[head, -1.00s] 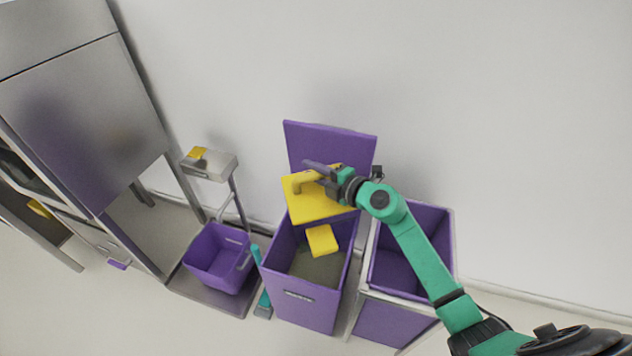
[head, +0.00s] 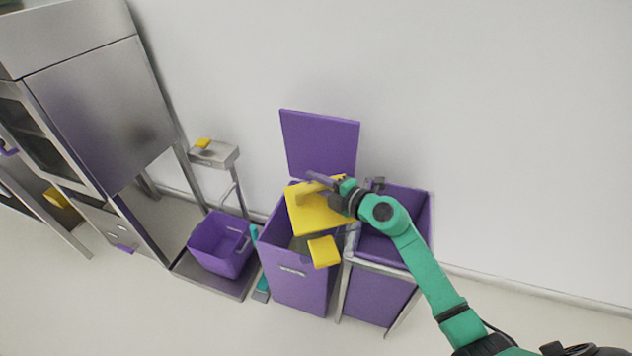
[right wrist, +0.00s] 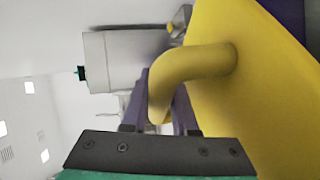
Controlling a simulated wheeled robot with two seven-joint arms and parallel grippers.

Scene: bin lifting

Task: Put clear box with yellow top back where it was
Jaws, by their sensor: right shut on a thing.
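My right gripper (head: 325,186) is shut on the curved yellow handle of the yellow top (head: 308,215). The handle also shows between the fingers in the right wrist view (right wrist: 195,70). The yellow top hangs tilted over the open purple bin (head: 296,284). A smaller yellow piece (head: 323,251) shows just below it, overlapping the bin's front right rim. Clear walls of the box cannot be made out. My left gripper is not in view.
The bin's purple lid (head: 320,143) stands raised against the wall. A second open purple bin (head: 378,296) in a metal frame is at its right. A purple bucket (head: 217,250) and a steel cabinet (head: 100,110) are to the left. The floor in front is clear.

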